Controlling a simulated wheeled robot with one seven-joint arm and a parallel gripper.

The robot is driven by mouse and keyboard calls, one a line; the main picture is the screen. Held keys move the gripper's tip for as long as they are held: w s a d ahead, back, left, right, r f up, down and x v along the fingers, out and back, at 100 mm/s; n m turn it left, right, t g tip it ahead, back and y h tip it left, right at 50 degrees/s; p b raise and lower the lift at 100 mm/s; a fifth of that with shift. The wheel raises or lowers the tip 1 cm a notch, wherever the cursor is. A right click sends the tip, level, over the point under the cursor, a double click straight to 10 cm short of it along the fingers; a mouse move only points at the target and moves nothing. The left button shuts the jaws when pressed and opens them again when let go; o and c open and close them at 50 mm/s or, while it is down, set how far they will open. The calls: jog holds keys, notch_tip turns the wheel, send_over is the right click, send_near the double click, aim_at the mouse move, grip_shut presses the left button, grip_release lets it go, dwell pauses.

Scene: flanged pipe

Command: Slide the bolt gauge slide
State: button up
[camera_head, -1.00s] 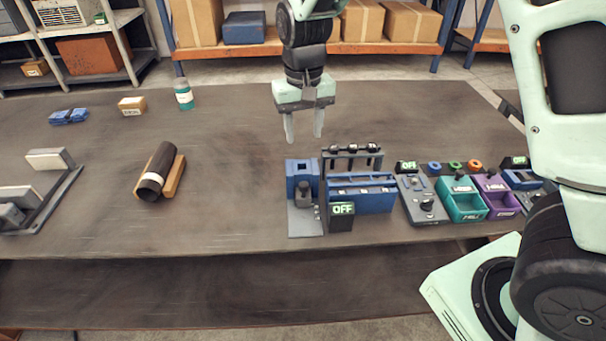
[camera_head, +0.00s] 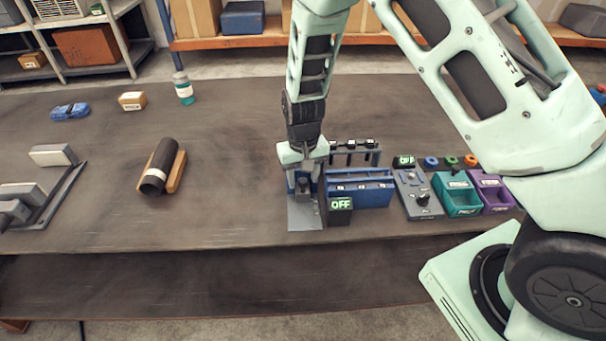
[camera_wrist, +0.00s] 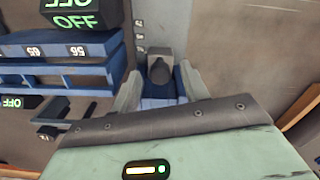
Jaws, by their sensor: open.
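The bolt gauge, as I take it, has a grey base plate (camera_head: 304,217), a blue block behind and a dark grey slide knob (camera_head: 303,189). My gripper (camera_head: 304,184) is lowered over it with its fingers pointing down. In the wrist view the open fingers (camera_wrist: 160,92) straddle the line of the dark knob (camera_wrist: 160,70), one on each side. The knob shows between or just beyond the fingertips; I cannot tell whether they touch it. The blue block (camera_wrist: 160,102) shows between the fingers and is partly hidden by my gripper body.
A display reading OFF (camera_head: 341,204) and a blue numbered rack (camera_head: 362,192) stand close on the right. A grey knob panel (camera_head: 417,197), a teal bin (camera_head: 457,194) and a purple bin (camera_head: 492,192) follow. A dark pipe (camera_head: 160,167) lies left; the table between is clear.

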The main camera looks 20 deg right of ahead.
grip_shut()
jog(key=s, duration=0.2)
jog(key=s+a, duration=0.1)
jog(key=s, duration=0.1)
jog(key=s+a, duration=0.1)
jog(key=s, duration=0.1)
jog(key=shift+s, duration=0.2)
grip_release()
jog(key=shift+s+a, duration=0.1)
notch_tip(320, 180, up, 17)
jog(key=b, duration=0.2)
jog(key=shift+r, duration=0.2)
